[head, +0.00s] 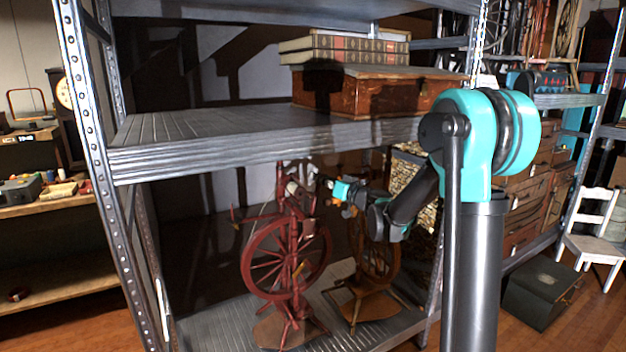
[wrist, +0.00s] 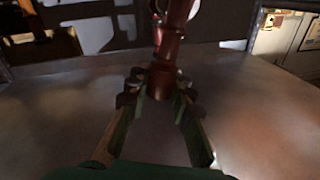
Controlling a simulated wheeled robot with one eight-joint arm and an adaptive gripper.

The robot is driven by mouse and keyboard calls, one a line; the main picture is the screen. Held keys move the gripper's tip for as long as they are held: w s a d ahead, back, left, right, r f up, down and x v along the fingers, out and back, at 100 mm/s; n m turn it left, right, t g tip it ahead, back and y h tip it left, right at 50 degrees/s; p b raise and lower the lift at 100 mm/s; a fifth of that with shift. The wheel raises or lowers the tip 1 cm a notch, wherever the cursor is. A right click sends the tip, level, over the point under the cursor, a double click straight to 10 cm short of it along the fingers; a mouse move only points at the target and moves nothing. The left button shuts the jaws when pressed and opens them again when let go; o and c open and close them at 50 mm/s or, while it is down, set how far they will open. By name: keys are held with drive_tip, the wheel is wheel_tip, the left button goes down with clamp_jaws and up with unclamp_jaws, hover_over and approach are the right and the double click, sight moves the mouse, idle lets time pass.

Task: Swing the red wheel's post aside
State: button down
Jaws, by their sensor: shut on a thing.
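The red spinning wheel (head: 247,262) stands upright on the lower shelf in the head view, with dark red posts above its spoked wheel. My gripper (head: 316,174) reaches in from the right at the height of its upper posts. In the wrist view my gripper (wrist: 157,94) has a finger on each side of a turned red post (wrist: 165,70) and is shut on it, near a thicker collar. The exact contact is dark and partly hidden by the fingertips.
A brown spinning wheel (head: 372,308) stands close on the right, under my arm. The upper shelf (head: 200,143), with a wooden box (head: 375,95) and books (head: 345,48), lies above. A metal shelf upright (head: 95,130) bounds the left side.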

drive_tip(key=w+d+f+m+t, duration=0.1)
drive_tip(key=w+d+f+m, duration=0.2)
drive_tip(key=d+f+m, duration=0.2)
drive_tip(key=w+d+f+m+t+h, duration=0.1)
drive_tip(key=w+d+f+m+t, duration=0.1)
drive_tip(key=f+m, duration=0.5)
drive_tip(key=shift+w+d+m, duration=0.8)
drive_tip(key=shift+d+m, duration=0.1)
drive_tip(key=shift+d, duration=0.45)
drive_tip(key=c, duration=1.5)
unclamp_jaws()
drive_tip(key=shift+c, duration=0.2)
drive_tip(key=shift+o, duration=1.1)
drive_tip(key=shift+s, duration=0.1)
drive_tip(key=v, duration=1.2)
